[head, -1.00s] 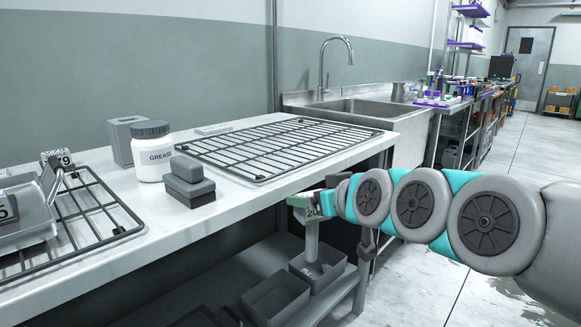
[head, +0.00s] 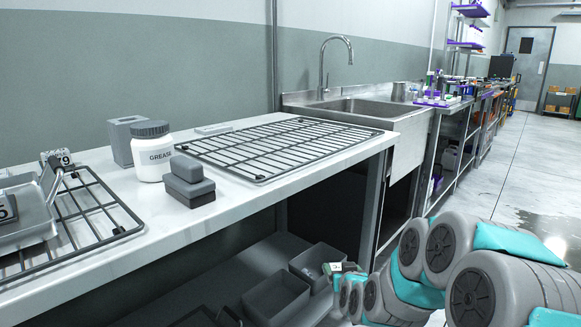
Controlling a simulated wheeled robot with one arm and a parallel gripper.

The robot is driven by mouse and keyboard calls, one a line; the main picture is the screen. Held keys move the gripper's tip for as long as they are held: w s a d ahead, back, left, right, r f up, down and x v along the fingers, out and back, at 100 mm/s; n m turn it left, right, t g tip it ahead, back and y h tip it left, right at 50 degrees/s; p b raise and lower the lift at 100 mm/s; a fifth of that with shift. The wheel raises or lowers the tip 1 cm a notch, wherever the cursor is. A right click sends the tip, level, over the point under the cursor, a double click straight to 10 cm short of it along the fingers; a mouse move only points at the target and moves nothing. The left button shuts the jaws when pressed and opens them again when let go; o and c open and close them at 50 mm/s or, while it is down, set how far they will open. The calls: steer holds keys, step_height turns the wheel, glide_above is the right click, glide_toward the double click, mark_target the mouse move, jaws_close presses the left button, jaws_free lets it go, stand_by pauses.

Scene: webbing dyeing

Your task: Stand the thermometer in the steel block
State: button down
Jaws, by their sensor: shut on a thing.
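A grey block (head: 122,143) with an opening in its top stands upright on the counter, behind and left of the grease jar; it looks like the steel block. My gripper (head: 333,275) is low at the right, below counter height, near the bins on the lower shelf. It is small in view and partly hidden by my arm. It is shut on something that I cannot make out. I cannot pick out the thermometer in this view. My gripper is far from the block, to its right and lower.
The white grease jar (head: 153,151) and a dark grey stacked block (head: 188,181) stand near the grey block. A black wire rack (head: 262,147) covers the counter's right part. A tray (head: 25,219) lies on another rack at left. Grey bins (head: 275,301) sit below.

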steer(key=shift+m+h, duration=0.3)
steer(key=shift+h, duration=0.1)
steer(key=f, duration=0.1)
steer(key=w+f, duration=0.1)
steer(key=d+f, duration=0.1)
steer(key=shift+w+f, duration=0.25)
steer(key=shift+w, duration=0.15)
steer(key=shift+r, duration=0.15)
